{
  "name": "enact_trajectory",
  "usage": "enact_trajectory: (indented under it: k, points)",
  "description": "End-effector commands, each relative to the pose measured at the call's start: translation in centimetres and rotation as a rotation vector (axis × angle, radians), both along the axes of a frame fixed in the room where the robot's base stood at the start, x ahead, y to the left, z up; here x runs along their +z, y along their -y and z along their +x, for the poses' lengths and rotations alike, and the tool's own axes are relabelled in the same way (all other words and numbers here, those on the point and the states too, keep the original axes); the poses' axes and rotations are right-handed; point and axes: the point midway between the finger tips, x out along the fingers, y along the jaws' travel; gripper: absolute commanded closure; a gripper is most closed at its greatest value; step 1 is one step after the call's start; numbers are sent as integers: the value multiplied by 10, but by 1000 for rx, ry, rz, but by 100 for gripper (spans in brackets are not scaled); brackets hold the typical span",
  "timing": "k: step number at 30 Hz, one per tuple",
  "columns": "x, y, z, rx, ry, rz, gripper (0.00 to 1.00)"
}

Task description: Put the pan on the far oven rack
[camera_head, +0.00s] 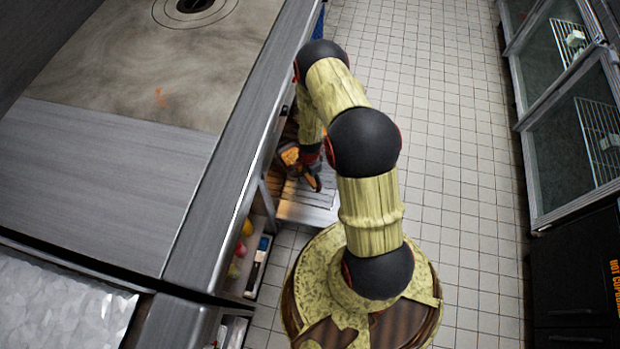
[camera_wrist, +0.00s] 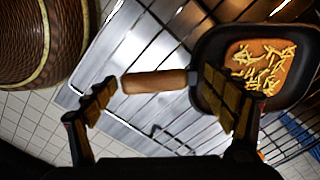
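The pan (camera_wrist: 205,75) is dark and square, with a brown handle (camera_wrist: 155,82), and sits at the right in the wrist view. It holds an orange-brown piece topped with yellow strips (camera_wrist: 262,68). My gripper (camera_wrist: 163,78) is open, its fingers spread wide to either side of the handle; I cannot tell whether either finger touches it. Rack bars (camera_wrist: 235,12) show around the pan; whether it rests on them, and which rack this is, I cannot tell.
A slatted metal surface (camera_head: 306,208) juts out below the counter (camera_head: 110,175). A shelf with coloured items (camera_head: 240,250) lies under the counter. Glass-doored cabinets (camera_head: 565,120) stand at the right. The tiled floor (camera_head: 455,130) between is clear.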

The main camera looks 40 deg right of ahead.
Motion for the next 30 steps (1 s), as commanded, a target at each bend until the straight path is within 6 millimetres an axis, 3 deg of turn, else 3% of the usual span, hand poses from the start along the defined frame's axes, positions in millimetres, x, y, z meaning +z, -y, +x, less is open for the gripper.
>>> enact_trajectory:
  k: [3,16,30]
  points:
    - [0,0,0,0,0,0,7]
    - [7,0,0,0,1,0,6]
    - [95,0,1,0,2,-1,6]
